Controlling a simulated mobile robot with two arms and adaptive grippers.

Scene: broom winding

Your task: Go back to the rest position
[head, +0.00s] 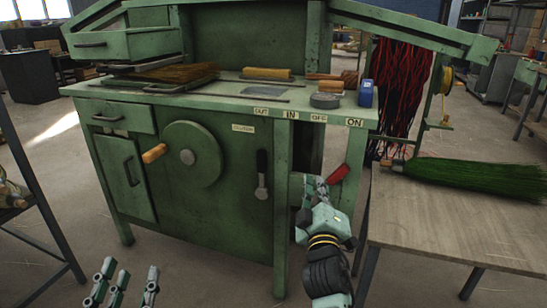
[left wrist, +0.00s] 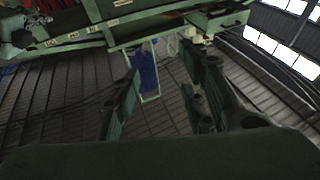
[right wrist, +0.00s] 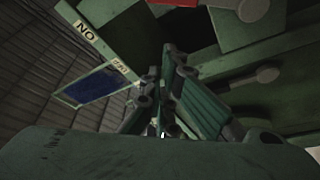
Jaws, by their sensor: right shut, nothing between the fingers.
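My left gripper (head: 124,284) is low at the bottom left of the head view, in front of the green machine, with its fingers spread and nothing between them. The left wrist view shows its fingers (left wrist: 165,95) wide apart. My right gripper (head: 314,184) is at the machine's right front leg, just left of a red lever handle (head: 339,174). The right wrist view shows its fingers (right wrist: 160,95) together and empty. Whether they touch the machine cannot be told.
A wooden table (head: 460,215) with a green broom (head: 475,174) stands to the right. Open floor lies at the front left.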

